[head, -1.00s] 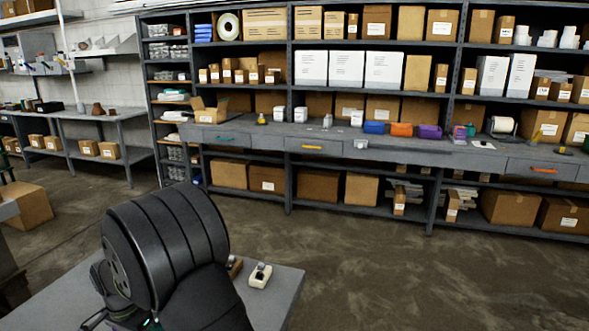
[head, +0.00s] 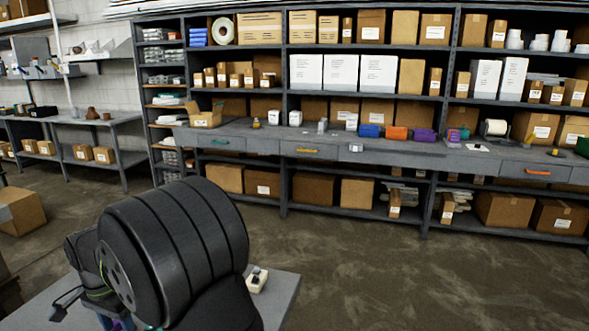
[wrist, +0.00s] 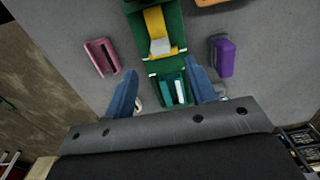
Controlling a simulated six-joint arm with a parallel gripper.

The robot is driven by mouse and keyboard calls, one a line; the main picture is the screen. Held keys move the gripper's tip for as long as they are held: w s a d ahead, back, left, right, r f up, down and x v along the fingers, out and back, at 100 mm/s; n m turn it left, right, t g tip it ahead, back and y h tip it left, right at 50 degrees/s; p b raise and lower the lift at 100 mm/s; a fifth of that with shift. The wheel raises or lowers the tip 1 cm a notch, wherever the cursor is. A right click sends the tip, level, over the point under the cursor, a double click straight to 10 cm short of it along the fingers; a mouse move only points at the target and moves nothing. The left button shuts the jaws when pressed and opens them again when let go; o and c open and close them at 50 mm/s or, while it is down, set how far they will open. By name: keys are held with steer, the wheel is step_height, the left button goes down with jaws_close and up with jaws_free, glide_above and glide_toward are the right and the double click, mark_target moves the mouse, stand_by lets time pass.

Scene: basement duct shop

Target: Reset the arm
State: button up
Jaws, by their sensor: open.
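In the wrist view my gripper (wrist: 160,68) is open, with its two blue fingers spread apart and nothing held between them. A green holder (wrist: 139,22) lies beyond and between the fingertips, with a yellow piece (wrist: 155,24) in it. Its nearer compartment holds teal and white pieces (wrist: 179,90). I cannot tell whether the fingers touch anything. In the head view my black arm fills the lower left, and the gripper cannot be made out there.
In the wrist view a pink holder (wrist: 102,57) lies left and a purple block (wrist: 222,56) right. In the head view a small white item (head: 257,281) sits on the grey table (head: 284,296) beside my arm. Loaded shelving (head: 365,157) stands beyond open floor (head: 350,260).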

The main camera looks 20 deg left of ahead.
step_height(320, 180, up, 9)
step_height(320, 180, down, 17)
steer(key=shift+f, duration=0.2)
steer(key=w, duration=0.4)
steer(key=shift+w+f, duration=0.25)
steer(key=shift+w, duration=0.05)
step_height(320, 180, up, 18)
steer(key=s+f, duration=0.5)
steer(key=f, duration=0.3)
steer(key=shift+f, duration=0.25)
steer(key=shift+d, duration=0.1)
